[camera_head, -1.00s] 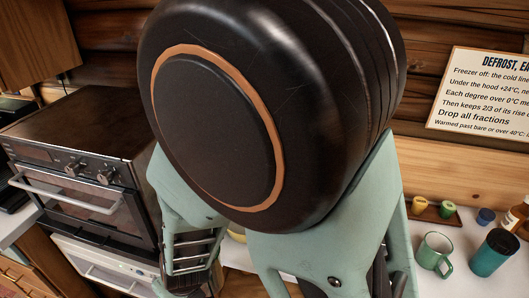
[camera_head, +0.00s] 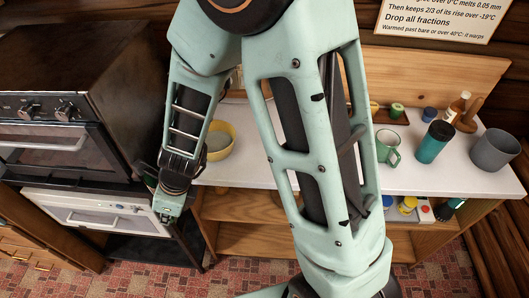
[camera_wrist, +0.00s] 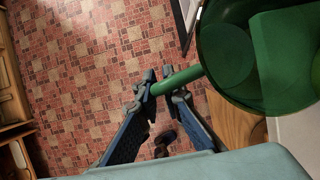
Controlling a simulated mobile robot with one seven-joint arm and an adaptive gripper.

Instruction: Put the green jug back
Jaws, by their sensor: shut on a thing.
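The green jug (camera_wrist: 238,55) is at the upper right of the wrist view, cut off by the frame edge. It looks like see-through green glass, with a thick green handle reaching left. My gripper (camera_wrist: 160,86) is shut on that handle, and the jug hangs to the right of the fingers over the floor and a wooden edge. My wrist end (camera_head: 170,200) is left of the worktop there, in front of the white appliance.
An oven (camera_head: 60,125) stands left above a white appliance (camera_head: 100,213). The tiled floor (camera_head: 130,268) is clear.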

